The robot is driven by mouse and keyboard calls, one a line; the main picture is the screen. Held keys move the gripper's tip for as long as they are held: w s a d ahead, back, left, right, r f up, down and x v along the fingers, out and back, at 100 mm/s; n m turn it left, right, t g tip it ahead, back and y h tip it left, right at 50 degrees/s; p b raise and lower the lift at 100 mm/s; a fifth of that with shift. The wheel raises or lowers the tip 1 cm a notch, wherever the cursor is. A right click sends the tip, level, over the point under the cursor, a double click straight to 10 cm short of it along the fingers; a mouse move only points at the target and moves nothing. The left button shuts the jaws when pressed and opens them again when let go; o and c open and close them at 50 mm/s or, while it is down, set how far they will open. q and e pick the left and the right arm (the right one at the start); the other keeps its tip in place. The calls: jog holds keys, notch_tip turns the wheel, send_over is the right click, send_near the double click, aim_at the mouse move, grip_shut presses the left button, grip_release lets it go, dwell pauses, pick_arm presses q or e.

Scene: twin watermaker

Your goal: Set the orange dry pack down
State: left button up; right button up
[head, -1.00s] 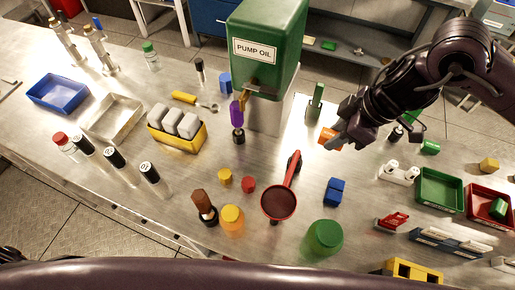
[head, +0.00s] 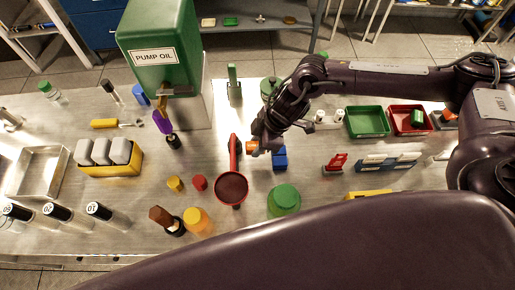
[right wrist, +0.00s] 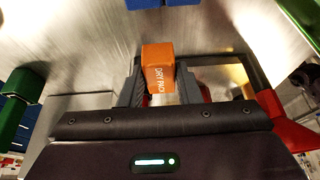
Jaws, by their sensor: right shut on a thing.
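The orange dry pack (head: 252,147) is a small orange block, mostly hidden by my right gripper in the head view. In the right wrist view the dry pack (right wrist: 158,66) shows its lettered side between the two fingers. My right gripper (head: 256,142) is shut on it, just right of the red-handled scoop and left of the blue block. Whether the pack touches the table is unclear. My left gripper is not in view.
The red scoop (head: 231,188) lies close on the left and the blue block (head: 280,158) close on the right. A green-lidded jar (head: 284,199) stands in front. The green pump oil tank (head: 160,55) stands at the back left. Green (head: 367,121) and red (head: 392,122) trays sit to the right.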

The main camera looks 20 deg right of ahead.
aim_at(258, 158)
notch_tip(258, 158, down, 4)
jog(key=shift+f+p, duration=0.1)
jog(key=shift+p, duration=0.2)
jog(key=shift+f, duration=0.15)
jog(key=shift+f, duration=0.2)
jog(key=o, duration=1)
jog(key=shift+c, duration=0.2)
jog(key=shift+r, duration=0.15)
